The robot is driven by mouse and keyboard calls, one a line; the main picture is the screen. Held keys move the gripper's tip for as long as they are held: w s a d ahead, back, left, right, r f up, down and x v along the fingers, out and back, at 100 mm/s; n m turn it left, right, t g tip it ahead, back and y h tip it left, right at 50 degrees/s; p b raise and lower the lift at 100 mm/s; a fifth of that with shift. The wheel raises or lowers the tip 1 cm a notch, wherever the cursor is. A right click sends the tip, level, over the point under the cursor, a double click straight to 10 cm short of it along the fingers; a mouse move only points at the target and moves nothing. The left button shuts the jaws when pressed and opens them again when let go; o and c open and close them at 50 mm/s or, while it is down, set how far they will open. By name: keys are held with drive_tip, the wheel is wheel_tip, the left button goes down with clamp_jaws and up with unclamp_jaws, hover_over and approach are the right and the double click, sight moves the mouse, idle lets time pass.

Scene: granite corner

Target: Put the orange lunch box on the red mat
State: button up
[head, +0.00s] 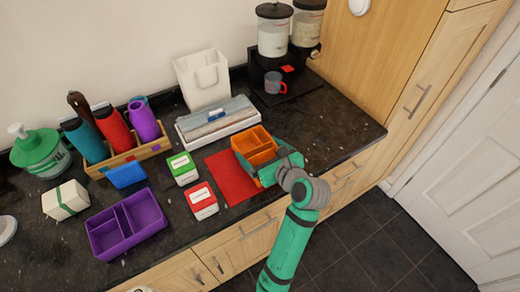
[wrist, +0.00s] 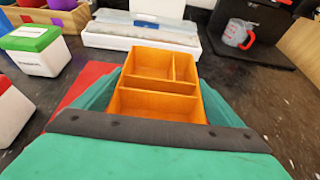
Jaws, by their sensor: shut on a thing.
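The orange lunch box (head: 253,142) is an open box with compartments; it also shows in the middle of the wrist view (wrist: 158,98). My gripper (head: 268,163) is shut on it, with one green finger on each side in the wrist view. The red mat (head: 226,184) lies flat on the dark counter. The box overlaps the mat's right part in the head view. In the wrist view the mat (wrist: 84,82) shows only to the left of the box. Whether the box touches the surface or hangs just above it, I cannot tell.
A red-lidded container (head: 202,203) and a green-lidded container (head: 182,169) stand left of the mat. A white tray (head: 218,128) lies behind. A purple divided box (head: 125,224) sits farther left. Counter right of the box is clear.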

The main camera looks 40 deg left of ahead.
drive_tip(key=shift+s+a+f, duration=0.1)
drive_tip(key=shift+s+a, duration=0.05)
drive_tip(key=o, duration=0.9)
drive_tip(key=shift+s+d+r, duration=0.15)
drive_tip(key=shift+d+r, duration=0.05)
drive_tip(key=shift+d, duration=0.25)
drive_tip(key=v, duration=1.1)
drive_tip(key=shift+d, duration=0.1)
